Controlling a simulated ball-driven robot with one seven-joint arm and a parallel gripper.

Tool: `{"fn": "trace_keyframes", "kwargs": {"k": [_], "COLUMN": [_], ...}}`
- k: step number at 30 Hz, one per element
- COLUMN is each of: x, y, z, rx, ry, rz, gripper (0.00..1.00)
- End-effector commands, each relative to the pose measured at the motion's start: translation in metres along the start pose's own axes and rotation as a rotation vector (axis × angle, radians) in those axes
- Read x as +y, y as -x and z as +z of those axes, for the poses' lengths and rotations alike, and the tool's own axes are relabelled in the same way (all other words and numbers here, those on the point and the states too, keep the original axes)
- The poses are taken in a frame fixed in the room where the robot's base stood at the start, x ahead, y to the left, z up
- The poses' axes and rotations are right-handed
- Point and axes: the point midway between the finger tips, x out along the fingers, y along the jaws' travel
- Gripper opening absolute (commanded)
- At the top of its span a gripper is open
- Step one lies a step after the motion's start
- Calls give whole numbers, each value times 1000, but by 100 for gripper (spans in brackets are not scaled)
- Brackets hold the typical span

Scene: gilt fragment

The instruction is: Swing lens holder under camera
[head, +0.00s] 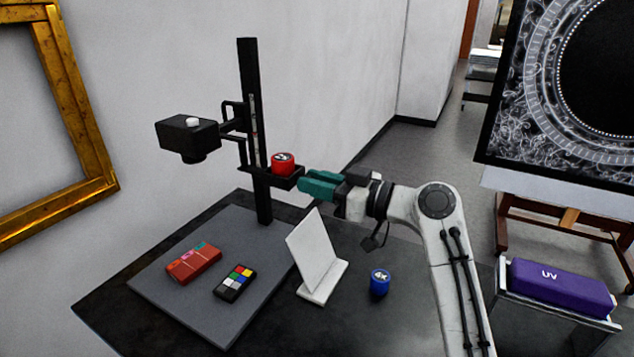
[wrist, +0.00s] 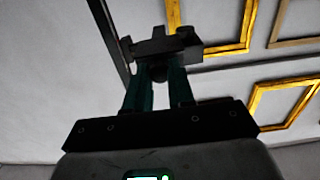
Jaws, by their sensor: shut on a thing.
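The black lens holder (head: 284,184) sticks out to the right of the upright column (head: 249,110), with a red lens (head: 283,161) seated in it. The black camera (head: 188,136) hangs on the column's left side, higher up and apart from the holder. My gripper (head: 303,187) has teal fingers and is shut on the holder's right end. In the wrist view my gripper (wrist: 158,85) shows its two fingers around a small dark part. A dark block (wrist: 160,46) lies beyond them; I cannot tell whether it is the camera or the holder.
A grey baseboard (head: 220,300) bears a red box (head: 194,262) and a colour chart (head: 235,283). A white stand (head: 315,258) and a blue 4x lens (head: 380,282) are on the dark table below my arm. A purple UV case (head: 562,287) is at right.

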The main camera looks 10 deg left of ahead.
Motion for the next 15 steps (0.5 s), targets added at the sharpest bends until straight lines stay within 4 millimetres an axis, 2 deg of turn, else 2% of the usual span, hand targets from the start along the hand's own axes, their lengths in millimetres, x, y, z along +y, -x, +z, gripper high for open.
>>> {"fn": "trace_keyframes", "kwargs": {"k": [1,4,15], "x": [0,0,0], "y": [0,0,0], "z": [0,0,0], "rx": [0,0,0], "ry": [0,0,0], "rz": [0,0,0], "gripper": [8,0,0]}}
